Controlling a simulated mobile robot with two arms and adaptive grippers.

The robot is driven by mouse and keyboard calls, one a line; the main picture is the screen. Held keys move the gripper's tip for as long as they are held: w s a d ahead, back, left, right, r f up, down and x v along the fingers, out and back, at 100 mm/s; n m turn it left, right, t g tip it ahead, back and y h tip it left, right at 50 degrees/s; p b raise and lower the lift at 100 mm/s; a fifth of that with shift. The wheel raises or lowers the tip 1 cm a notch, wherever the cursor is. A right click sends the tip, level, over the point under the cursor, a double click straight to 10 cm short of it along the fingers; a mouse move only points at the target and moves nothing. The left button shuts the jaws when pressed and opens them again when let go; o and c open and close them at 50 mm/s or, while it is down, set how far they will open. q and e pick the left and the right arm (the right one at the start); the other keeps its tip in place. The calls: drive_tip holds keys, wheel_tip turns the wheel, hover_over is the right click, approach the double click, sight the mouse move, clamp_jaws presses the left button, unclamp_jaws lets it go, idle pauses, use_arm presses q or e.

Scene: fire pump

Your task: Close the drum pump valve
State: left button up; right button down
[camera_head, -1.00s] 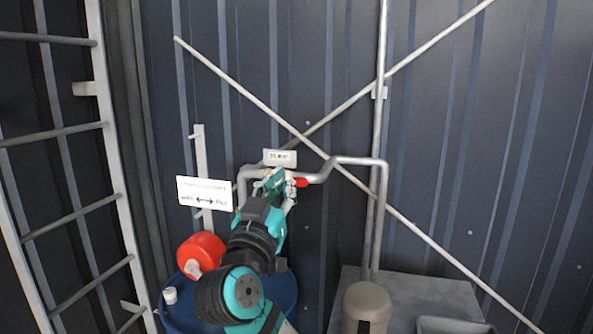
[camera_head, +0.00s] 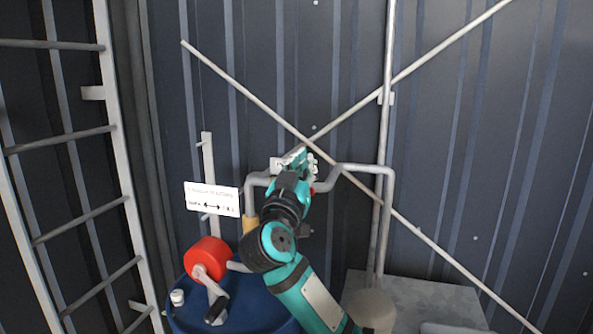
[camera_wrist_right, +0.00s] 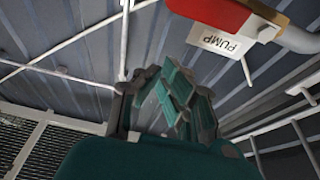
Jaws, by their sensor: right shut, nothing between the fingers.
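The red valve handle (camera_head: 317,187) sits on the grey pipe and is mostly hidden behind my right gripper (camera_head: 298,158) in the head view. In the right wrist view a red part (camera_wrist_right: 208,12), likely this handle, is at the top edge, beside a white PUMP label (camera_wrist_right: 221,42). My right gripper (camera_wrist_right: 178,98) is shut and empty, below and left of the red part, apart from it in that view. The red drum pump (camera_head: 206,257) with its crank stands on the blue drum (camera_head: 250,306), left of my right arm. My left gripper is not in view.
A white sign with a double arrow (camera_head: 212,199) hangs left of the gripper. Grey pipes (camera_head: 389,230) and crossed braces (camera_head: 440,247) run before the dark corrugated wall. A ladder (camera_head: 120,180) stands at left. A grey surface (camera_head: 425,297) is at lower right.

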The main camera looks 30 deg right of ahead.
drive_tip(key=shift+a+f, duration=0.2)
drive_tip(key=shift+f, duration=1.75)
drive_tip(key=shift+w+f, duration=0.1)
